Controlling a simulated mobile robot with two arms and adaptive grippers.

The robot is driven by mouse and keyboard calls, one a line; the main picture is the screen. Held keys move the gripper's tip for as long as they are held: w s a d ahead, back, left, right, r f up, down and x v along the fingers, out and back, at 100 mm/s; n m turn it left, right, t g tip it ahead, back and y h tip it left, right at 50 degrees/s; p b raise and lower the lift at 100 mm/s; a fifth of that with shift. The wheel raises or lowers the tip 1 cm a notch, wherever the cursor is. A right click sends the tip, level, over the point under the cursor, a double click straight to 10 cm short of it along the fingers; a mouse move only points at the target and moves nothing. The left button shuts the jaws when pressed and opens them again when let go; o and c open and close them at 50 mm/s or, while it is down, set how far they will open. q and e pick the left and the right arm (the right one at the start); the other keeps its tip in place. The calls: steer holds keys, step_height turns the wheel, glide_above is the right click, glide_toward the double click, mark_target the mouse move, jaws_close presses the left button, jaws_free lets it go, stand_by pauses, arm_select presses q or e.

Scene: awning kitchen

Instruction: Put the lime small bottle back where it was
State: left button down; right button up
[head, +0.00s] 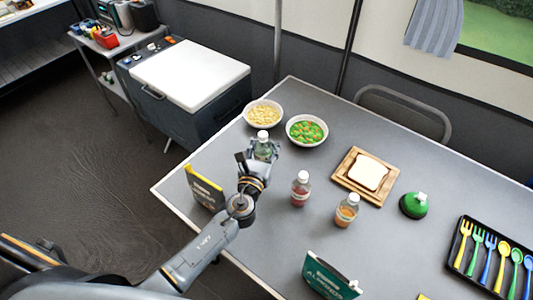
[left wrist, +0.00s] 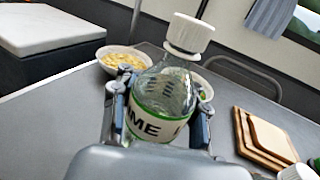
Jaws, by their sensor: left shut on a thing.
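The lime small bottle (head: 263,147) has a white cap and clear body. In the left wrist view the bottle (left wrist: 165,92) shows a label with green edges reading "IME". My left gripper (head: 258,160) is shut around it, one finger on each side; the gripper also fills the lower part of the left wrist view (left wrist: 157,120). The bottle is near the table's left side, in front of the two bowls. I cannot tell whether its base touches the table. My right gripper is not in view.
A pasta bowl (head: 263,114) and a vegetable bowl (head: 307,131) stand just behind the bottle. A red bottle (head: 300,188), an orange bottle (head: 347,210) and a bread board (head: 364,177) are to the right. A yellow-topped box (head: 205,189) stands left of my arm.

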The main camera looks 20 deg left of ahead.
mark_target(267, 143)
arm_select(q)
steer(key=shift+w+a+f+b, duration=0.1)
steer(key=shift+w+f+b, duration=0.35)
steer(key=shift+f, duration=0.55)
steer(key=shift+w+a+f+b, duration=0.1)
steer(key=shift+w+f+b, duration=0.35)
steer(key=shift+f, duration=0.6)
steer(key=shift+w+a+f+b, duration=0.1)
steer(key=shift+w+f+b, duration=0.35)
steer(key=shift+f, duration=0.55)
steer(key=shift+s, duration=0.1)
steer(key=shift+f, duration=0.1)
steer(key=c, duration=0.7)
jaws_free()
